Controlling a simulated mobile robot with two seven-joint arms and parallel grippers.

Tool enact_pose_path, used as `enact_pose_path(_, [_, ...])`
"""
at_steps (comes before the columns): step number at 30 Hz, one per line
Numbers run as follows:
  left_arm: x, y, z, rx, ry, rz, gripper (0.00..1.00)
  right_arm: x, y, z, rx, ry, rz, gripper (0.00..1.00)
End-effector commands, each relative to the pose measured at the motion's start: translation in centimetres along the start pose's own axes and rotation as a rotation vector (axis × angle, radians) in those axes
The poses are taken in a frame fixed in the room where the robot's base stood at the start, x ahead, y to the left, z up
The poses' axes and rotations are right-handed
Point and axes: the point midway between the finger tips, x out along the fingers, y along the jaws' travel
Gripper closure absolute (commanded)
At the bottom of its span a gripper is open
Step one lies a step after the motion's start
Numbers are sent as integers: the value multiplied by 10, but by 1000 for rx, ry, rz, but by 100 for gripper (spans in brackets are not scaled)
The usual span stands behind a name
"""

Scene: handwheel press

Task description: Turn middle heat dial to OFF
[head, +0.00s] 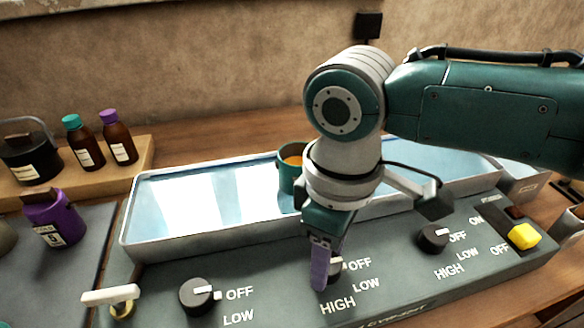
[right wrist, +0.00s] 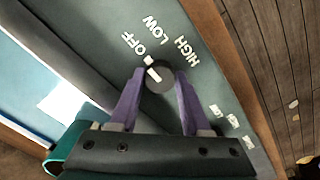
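The middle heat dial (head: 336,267) is a round black knob with a white pointer on the grey panel, partly hidden behind my right gripper (head: 322,275) in the head view. In the right wrist view the dial (right wrist: 158,82) sits between the two purple fingers of my right gripper (right wrist: 160,74). HIGH and LOW are printed further round. My left gripper is not in view.
The left dial (head: 197,297) and right dial (head: 432,239) flank it. A yellow switch (head: 524,236) is at far right. Behind are a water-filled tray (head: 215,238) and a green cup (head: 288,178). A purple container (head: 55,218) and brown bottles (head: 117,140) stand at left.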

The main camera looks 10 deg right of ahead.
Motion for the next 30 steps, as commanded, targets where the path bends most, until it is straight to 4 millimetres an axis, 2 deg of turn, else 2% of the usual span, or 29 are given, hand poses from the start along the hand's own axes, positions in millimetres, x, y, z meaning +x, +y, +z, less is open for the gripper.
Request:
enact_pose_path(1, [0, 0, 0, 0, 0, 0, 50, 0, 0, 0, -1, 1, 0, 46])
enact_pose_path(7, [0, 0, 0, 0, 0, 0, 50, 0, 0, 0, 1, 0, 0, 24])
enact_pose_path(16, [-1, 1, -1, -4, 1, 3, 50, -4, 0, 0, 2, 1, 1, 24])
enact_pose_path(20, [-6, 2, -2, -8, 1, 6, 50, -23, 1, 0, 2, 3, 1, 24])
enact_pose_path(27, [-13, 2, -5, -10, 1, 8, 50, -72, 1, -1, 1, 5, 2, 24])
enact_pose_path(30, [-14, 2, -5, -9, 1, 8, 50, -86, 0, -1, 0, 3, 1, 24])
